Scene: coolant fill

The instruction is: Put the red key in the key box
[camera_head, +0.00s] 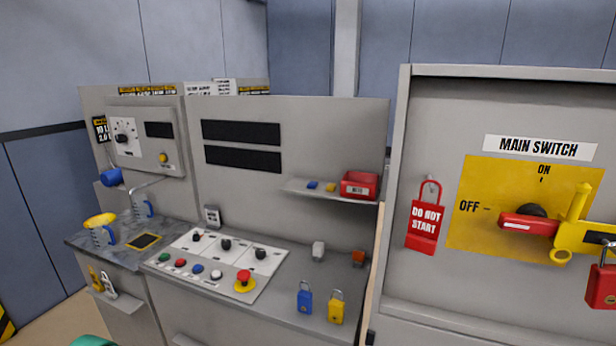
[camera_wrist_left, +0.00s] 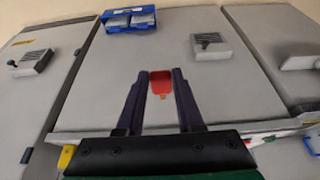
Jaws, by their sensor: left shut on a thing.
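In the left wrist view my left gripper (camera_wrist_left: 161,74) is shut on the red key (camera_wrist_left: 160,83), a flat red piece with a small yellowish tip between the two dark fingers. The left gripper is out of sight in the head view. A red box (camera_head: 360,186) with a white label sits at the right end of a small shelf in the head view; it looks like the key box, but the label is too small to read surely. My right gripper is in neither view.
The shelf (camera_head: 310,189) also bears a small blue and a small yellow piece. Below are a button panel (camera_head: 222,262), a blue padlock (camera_head: 304,298) and a yellow padlock (camera_head: 336,307). The switch cabinet (camera_head: 396,200) stands at right, with a red padlock (camera_head: 602,287).

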